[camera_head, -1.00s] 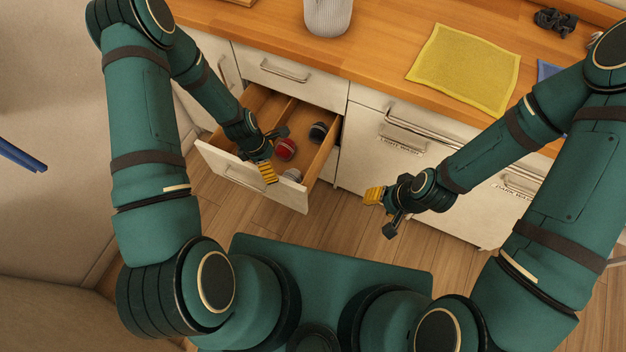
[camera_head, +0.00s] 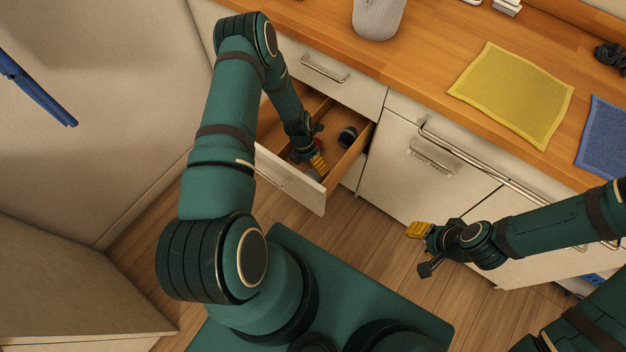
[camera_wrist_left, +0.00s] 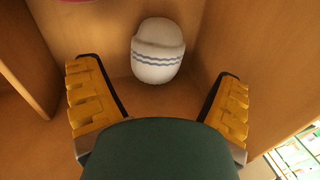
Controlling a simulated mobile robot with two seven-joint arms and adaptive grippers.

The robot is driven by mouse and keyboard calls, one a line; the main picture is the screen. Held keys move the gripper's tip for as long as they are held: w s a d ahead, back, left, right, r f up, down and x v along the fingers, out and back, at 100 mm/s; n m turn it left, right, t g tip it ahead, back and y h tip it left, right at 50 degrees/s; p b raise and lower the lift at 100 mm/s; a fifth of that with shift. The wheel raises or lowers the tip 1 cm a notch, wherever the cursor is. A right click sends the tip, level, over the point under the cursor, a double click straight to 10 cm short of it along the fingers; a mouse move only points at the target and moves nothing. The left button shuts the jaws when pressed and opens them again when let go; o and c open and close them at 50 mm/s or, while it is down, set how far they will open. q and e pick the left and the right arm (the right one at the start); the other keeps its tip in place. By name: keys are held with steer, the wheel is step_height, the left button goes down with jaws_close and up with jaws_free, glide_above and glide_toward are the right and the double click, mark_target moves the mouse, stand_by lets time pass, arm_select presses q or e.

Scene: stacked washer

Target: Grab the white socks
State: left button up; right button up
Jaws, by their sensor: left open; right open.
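The white socks (camera_wrist_left: 157,50), a rolled bundle with blue-grey stripes, lie in the open drawer (camera_head: 288,184). In the left wrist view they sit ahead of and between the two yellow-padded fingers, touching neither. My left gripper (camera_head: 314,160) is open and reaches down into the drawer. In the head view it mostly hides the white socks; a small pale part (camera_head: 313,175) shows beside the fingers. My right gripper (camera_head: 424,250) is open and empty, over the floor in front of the cabinet.
A dark sock bundle (camera_head: 347,137) lies farther back in the drawer. A red bundle (camera_wrist_left: 85,2) shows at the wrist view's top edge. Drawer walls and a divider stand close around the left fingers. The counter holds a yellow cloth (camera_head: 512,93) and a grey ribbed pot (camera_head: 378,16).

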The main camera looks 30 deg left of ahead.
mark_target(313, 172)
arm_select(q)
steer(key=shift+b+x, duration=0.85)
steer(key=shift+x, duration=2.65)
steer(key=shift+w+a, duration=0.1)
steer(key=shift+a, duration=0.05)
steer(key=c, duration=0.9)
